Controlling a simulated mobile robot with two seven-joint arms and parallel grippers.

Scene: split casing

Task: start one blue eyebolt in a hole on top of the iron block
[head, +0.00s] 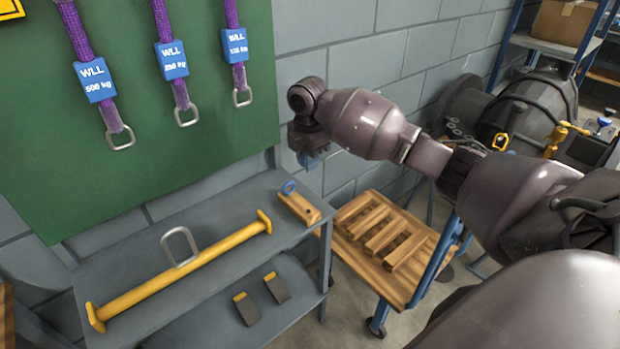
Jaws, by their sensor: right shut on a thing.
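My right gripper (306,150) hangs in front of the grey block wall, above the right end of the grey bench. It is shut on a blue eyebolt (311,161), of which only a small blue part shows below the jaws. A second blue eyebolt (289,186) stands with its ring up in a small wooden block (299,208) on the bench, below and a little left of the gripper. The two are apart. I cannot make out the iron block for certain in this view. My left gripper is not in view.
A yellow lifting beam (190,268) with a metal ring lies along the bench (120,262). Two dark wedges (276,287) lie on the lower shelf. A trolley (390,250) with wooden slats stands right of it. Purple slings hang on a green board (60,170). Dark machinery (535,95) stands behind my arm.

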